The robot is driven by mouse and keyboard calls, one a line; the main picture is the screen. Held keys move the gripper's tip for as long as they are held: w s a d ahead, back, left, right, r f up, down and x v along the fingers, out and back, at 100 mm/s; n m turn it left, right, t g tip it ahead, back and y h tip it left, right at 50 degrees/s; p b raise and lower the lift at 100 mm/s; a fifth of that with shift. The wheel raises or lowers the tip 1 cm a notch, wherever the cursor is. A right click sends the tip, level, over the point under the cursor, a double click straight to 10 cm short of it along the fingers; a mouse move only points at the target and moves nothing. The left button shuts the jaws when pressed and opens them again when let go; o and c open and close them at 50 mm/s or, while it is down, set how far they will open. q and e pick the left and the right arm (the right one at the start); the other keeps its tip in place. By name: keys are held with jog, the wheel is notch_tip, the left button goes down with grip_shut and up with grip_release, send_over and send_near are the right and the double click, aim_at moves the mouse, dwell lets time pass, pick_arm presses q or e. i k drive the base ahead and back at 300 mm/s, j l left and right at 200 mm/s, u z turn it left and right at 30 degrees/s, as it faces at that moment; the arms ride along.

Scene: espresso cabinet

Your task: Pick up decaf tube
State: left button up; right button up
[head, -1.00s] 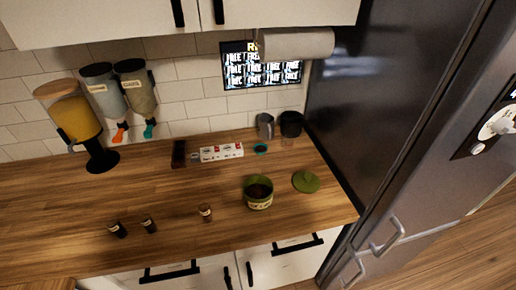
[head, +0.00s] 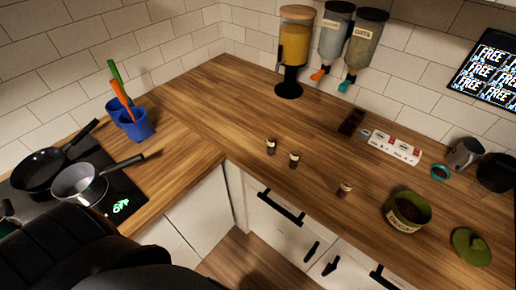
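Three small dark tubes with pale labels stand apart on the wooden counter in the head view: a left tube (head: 271,146), a middle tube (head: 294,160) and a right tube (head: 344,190). Their labels are too small to read, so I cannot tell which is decaf. An open green canister (head: 407,224) with a label that seems to read "DECAF" stands to their right, with dark contents. Its green lid (head: 471,247) lies beside it. A large black part, likely my arm, covers the lower left corner. Neither gripper can be made out.
A hob with a dark pan (head: 40,170) and a grey saucepan (head: 80,184) is at left, near blue utensil cups (head: 138,125). Dispensers (head: 294,50) line the back wall. A white power strip (head: 392,148) lies behind the tubes. The counter (head: 215,110) around the tubes is clear.

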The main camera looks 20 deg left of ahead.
aim_at(295, 160)
jog(key=u, duration=0.35)
jog(key=z, duration=1.25)
jog(key=u, duration=1.25)
jog(key=k+j+u, duration=0.2)
jog(key=k+u, duration=0.2)
jog(key=k+j+u, duration=0.4)
